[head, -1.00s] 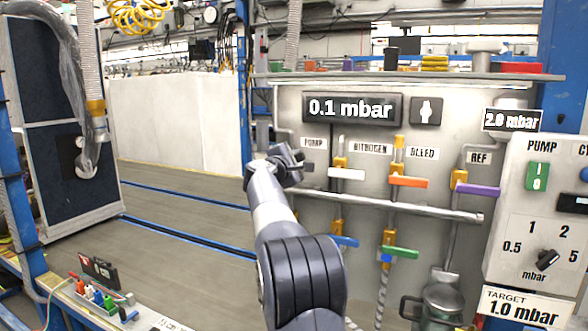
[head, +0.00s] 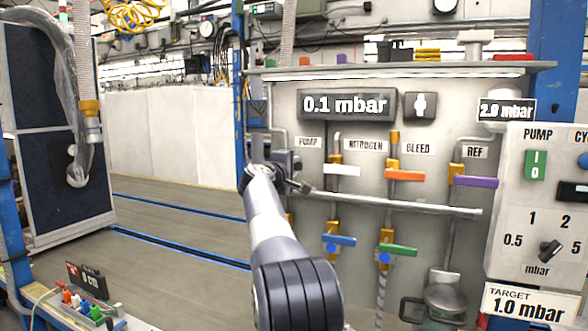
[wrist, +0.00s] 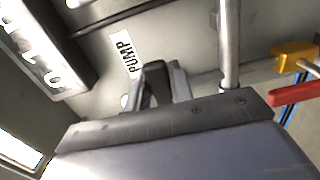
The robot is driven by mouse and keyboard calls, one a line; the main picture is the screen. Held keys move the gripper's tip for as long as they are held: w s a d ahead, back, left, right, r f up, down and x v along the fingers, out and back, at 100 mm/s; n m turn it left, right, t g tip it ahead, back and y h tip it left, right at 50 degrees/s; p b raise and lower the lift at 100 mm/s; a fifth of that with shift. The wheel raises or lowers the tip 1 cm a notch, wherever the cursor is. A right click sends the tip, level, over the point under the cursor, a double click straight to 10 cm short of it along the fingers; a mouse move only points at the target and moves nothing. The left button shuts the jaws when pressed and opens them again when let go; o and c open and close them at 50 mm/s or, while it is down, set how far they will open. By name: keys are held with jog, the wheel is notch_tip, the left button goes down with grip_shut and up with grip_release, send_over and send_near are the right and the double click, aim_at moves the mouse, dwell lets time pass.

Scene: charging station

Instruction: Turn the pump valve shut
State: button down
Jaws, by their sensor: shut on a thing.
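The PUMP label (head: 308,142) is on the grey panel, and it also shows in the wrist view (wrist: 122,50). My gripper (head: 296,180) is just below and left of that label, close to the panel at the left end of the horizontal pipe (head: 400,200). Its fingers (wrist: 158,88) show beside the label in the wrist view, closed on the pump valve's handle. My gripper and arm hide the pump valve in the head view, so its angle cannot be told. The pressure display (head: 346,104) reads 0.1 mbar.
The white (head: 342,170), orange (head: 404,176) and purple (head: 476,182) handles are to the right. Blue (head: 340,240) and green (head: 398,249) handles are below the pipe. A red handle (wrist: 297,92) is near my gripper. The floor (head: 170,225) at left is clear.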

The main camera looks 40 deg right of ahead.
jog(key=c, duration=1.2)
grip_release()
jog(key=shift+c, duration=0.2)
jog(key=b+v, duration=0.2)
jog(key=v, duration=0.8)
jog(key=shift+s+a+b, duration=0.25)
jog(key=shift+a+b, duration=0.05)
jog(key=shift+b, duration=0.05)
jog(key=p+x, duration=0.3)
jog(key=x, duration=0.8)
jog(key=shift+a+r, duration=0.1)
jog(key=shift+a, duration=0.05)
